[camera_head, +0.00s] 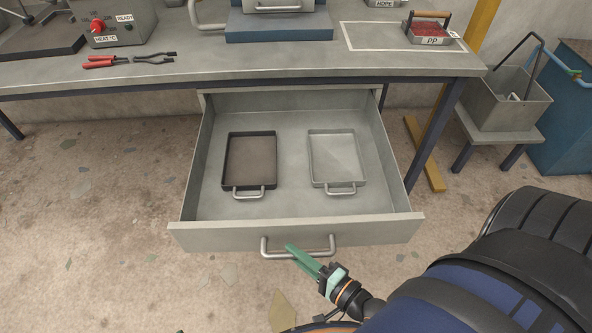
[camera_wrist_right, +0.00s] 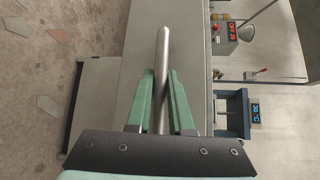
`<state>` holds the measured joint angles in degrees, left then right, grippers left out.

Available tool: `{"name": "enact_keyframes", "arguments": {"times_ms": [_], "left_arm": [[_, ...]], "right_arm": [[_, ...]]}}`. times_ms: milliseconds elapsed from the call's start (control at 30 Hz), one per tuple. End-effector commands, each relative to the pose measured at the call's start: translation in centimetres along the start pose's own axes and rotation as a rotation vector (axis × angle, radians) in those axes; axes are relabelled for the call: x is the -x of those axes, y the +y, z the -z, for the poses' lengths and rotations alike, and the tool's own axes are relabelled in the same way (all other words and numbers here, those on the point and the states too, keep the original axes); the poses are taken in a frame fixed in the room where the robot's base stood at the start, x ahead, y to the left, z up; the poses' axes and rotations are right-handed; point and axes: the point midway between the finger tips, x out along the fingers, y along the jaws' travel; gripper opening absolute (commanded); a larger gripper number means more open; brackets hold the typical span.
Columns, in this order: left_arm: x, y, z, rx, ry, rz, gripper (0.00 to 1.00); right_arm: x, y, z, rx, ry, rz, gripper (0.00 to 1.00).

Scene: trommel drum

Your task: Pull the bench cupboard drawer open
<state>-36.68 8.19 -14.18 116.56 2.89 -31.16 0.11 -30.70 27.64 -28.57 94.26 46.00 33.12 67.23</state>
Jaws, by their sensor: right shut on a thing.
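The bench cupboard drawer (camera_head: 296,236) is pulled far out under the grey workbench (camera_head: 300,64). Its inside shows a dark tray (camera_head: 250,162) and a light grey tray (camera_head: 337,160), each with a handle at the front. My right gripper (camera_head: 292,250) is at the drawer's bar handle (camera_head: 266,254), shut on it near its middle. In the right wrist view, the handle bar (camera_wrist_right: 163,60) runs between the two green fingers. My left gripper is not in view.
Red-handled pliers (camera_head: 128,60), a heater box (camera_head: 113,20) and a PP tray (camera_head: 428,30) stand on the bench top. A grey bin (camera_head: 505,100) on a stool and a blue container (camera_head: 568,120) are at the right. The floor left of the drawer is mostly clear, with scattered flakes.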

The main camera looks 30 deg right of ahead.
Motion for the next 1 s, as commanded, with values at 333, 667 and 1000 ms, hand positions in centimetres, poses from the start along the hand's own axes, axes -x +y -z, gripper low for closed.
{"name": "enact_keyframes", "arguments": {"times_ms": [333, 667, 1000], "left_arm": [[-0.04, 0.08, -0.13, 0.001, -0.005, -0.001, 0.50], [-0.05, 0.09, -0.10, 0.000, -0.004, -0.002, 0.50], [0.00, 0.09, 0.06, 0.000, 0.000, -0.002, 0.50]], "right_arm": [[0.51, 0.15, -0.53, 0.000, 0.000, 0.001, 0.00], [0.49, 0.14, -0.52, 0.000, 0.000, 0.000, 0.37], [0.48, 0.13, -0.49, 0.000, 0.000, 0.001, 0.50]]}}
